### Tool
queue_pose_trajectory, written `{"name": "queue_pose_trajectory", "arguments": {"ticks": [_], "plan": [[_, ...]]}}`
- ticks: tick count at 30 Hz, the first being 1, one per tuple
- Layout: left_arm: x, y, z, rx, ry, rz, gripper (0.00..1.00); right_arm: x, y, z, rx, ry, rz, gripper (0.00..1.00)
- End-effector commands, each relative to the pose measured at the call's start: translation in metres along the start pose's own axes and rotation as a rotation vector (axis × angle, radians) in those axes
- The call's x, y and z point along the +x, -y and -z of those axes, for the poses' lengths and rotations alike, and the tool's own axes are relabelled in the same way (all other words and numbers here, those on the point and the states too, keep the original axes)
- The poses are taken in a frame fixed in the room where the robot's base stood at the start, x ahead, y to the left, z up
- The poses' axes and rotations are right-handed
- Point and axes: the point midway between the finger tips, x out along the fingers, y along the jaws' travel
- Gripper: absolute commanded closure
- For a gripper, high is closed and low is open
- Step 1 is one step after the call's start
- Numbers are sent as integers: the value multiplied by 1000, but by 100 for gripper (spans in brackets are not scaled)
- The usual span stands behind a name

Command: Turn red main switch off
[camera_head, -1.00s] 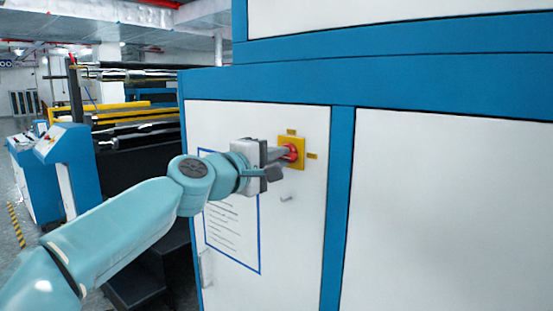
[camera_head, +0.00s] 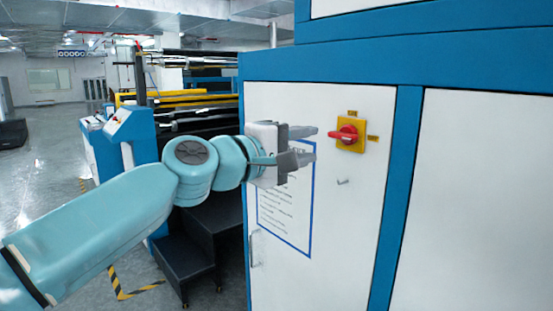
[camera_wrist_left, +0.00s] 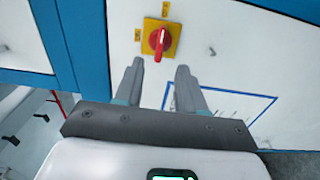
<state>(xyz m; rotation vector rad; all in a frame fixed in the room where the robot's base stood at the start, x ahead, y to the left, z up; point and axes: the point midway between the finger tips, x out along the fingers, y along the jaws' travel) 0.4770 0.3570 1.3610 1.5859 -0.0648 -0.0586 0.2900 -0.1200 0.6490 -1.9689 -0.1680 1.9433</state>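The red main switch (camera_head: 343,134) is a red rotary handle on a yellow square plate (camera_head: 351,147) on the white cabinet door. In the head view its handle lies roughly level. It also shows in the left wrist view (camera_wrist_left: 158,40), just beyond the fingertips. My left gripper (camera_head: 309,144) is to the left of the switch, apart from it, with its fingers pointing at the door. In the left wrist view its two fingers (camera_wrist_left: 160,68) are spread with nothing between them. My right gripper is in neither view.
The cabinet has blue frame posts (camera_head: 397,190) and a second white panel at the right. A blue-framed notice (camera_head: 290,215) is on the door below the gripper. A door handle (camera_head: 253,249) and dark steps (camera_head: 190,255) are at the lower left.

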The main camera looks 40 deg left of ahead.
Motion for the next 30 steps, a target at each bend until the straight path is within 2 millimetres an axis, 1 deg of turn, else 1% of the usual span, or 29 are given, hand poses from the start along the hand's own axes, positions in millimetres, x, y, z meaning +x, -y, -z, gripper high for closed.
{"name": "queue_pose_trajectory", "arguments": {"ticks": [1,3,6,10,15,30], "plan": [[-14,2,1,2,-4,-2,61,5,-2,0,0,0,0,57],[-30,2,1,1,-4,-3,61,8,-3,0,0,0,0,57],[-48,2,0,2,-4,-1,61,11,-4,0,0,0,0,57],[-63,1,0,1,-2,0,61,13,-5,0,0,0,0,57],[-70,0,0,1,-1,0,61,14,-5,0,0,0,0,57],[-68,-1,-1,0,2,2,61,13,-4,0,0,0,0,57]]}}
